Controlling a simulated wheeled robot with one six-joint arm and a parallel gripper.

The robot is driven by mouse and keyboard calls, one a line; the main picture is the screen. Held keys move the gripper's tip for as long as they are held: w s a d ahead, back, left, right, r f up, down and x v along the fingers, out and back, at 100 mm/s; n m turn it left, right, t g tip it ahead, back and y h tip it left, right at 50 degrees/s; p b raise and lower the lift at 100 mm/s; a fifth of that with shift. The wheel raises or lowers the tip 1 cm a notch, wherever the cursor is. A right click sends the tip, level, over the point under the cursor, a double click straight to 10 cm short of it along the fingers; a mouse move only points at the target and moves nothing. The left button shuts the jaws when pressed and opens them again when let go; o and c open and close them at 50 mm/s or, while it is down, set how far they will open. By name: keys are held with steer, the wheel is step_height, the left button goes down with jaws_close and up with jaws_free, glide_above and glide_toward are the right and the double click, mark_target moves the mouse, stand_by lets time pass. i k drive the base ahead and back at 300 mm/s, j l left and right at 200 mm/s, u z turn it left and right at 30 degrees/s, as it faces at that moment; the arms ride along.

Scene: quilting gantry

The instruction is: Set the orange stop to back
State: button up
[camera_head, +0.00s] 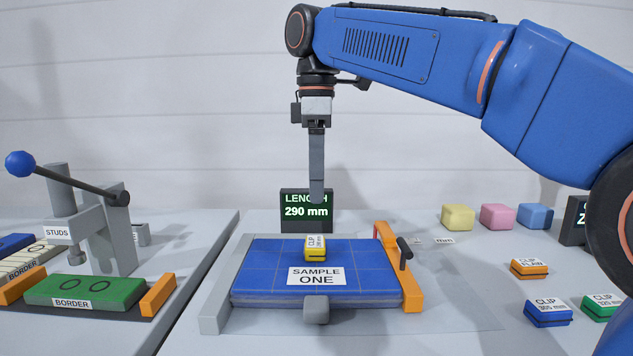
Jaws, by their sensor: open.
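The orange stop (411,289) is a long bar along the right side of the blue sample block (375,285), which is labelled SAMPLE ONE. A black lever (404,252) stands on the stop's right side. Small white labels (443,240) lie flat to the right of the stop's far end; only "mm" can be read. My gripper (316,196) hangs pointing down above and behind the block, in front of the length display. It is open and empty, seen edge-on, and apart from the stop and lever.
The display (306,212) reads LENGTH 290 mm. A yellow clip (315,252) sits on the block. Orange (529,270), blue (548,317) and green (602,308) clips lie at right, with foam-like cubes (497,217) behind. A blue-knobbed lever press (110,225) stands left.

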mark_target(413, 297)
steer(key=k, duration=1)
